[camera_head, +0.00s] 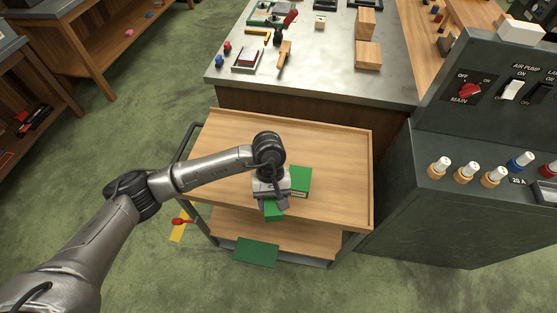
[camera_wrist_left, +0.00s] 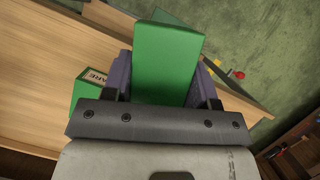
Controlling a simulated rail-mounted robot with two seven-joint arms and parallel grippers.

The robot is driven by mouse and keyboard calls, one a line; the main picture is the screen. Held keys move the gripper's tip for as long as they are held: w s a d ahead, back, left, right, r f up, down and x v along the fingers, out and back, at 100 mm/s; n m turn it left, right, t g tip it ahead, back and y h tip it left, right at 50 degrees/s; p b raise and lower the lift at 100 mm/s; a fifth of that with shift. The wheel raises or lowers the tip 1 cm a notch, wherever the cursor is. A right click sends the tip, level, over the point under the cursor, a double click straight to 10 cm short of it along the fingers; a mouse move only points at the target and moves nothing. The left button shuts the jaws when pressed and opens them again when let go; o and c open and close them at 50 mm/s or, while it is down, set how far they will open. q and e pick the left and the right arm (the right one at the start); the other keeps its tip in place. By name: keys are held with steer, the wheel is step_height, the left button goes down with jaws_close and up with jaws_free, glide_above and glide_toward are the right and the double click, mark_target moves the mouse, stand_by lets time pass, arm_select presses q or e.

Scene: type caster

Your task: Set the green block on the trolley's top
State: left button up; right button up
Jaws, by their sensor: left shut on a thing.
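My left gripper (camera_head: 271,203) is shut on a green block (camera_head: 273,210), seen over the front edge of the trolley's wooden top (camera_head: 340,150). In the left wrist view the green block (camera_wrist_left: 167,62) sits between the two fingers and sticks out past them. Its height above the top is hard to tell. A second green thing, a box (camera_head: 300,181) with a partly readable label, stands on the trolley top just right of the gripper; it also shows in the left wrist view (camera_wrist_left: 88,88). My right gripper is not in view.
The trolley top is clear at its back and right. A workbench (camera_head: 330,75) with tools and wooden blocks stands behind. A grey switch cabinet (camera_head: 450,200) stands at the right. A flat green piece (camera_head: 256,252) lies low at the trolley's front, near a red and yellow item (camera_head: 179,231).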

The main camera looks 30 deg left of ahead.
arm_select(q)
steer(key=w+a+r+n+t+h, duration=0.2)
steer(key=w+a+n, duration=0.1)
steer(key=w+n, duration=0.45)
steer(key=n+t, duration=0.3)
steer(key=n, duration=0.4)
glide_above(248, 182)
steer(key=a, duration=0.2)
steer(key=f, duration=0.7)
steer(key=shift+s+d+b, duration=0.15)
steer(key=shift+d+b, duration=0.1)
steer(key=shift+b, duration=0.15)
steer(key=shift+f, duration=2)
steer(key=shift+b, duration=0.3)
steer(key=shift+f, duration=0.15)
steer(key=o, duration=1)
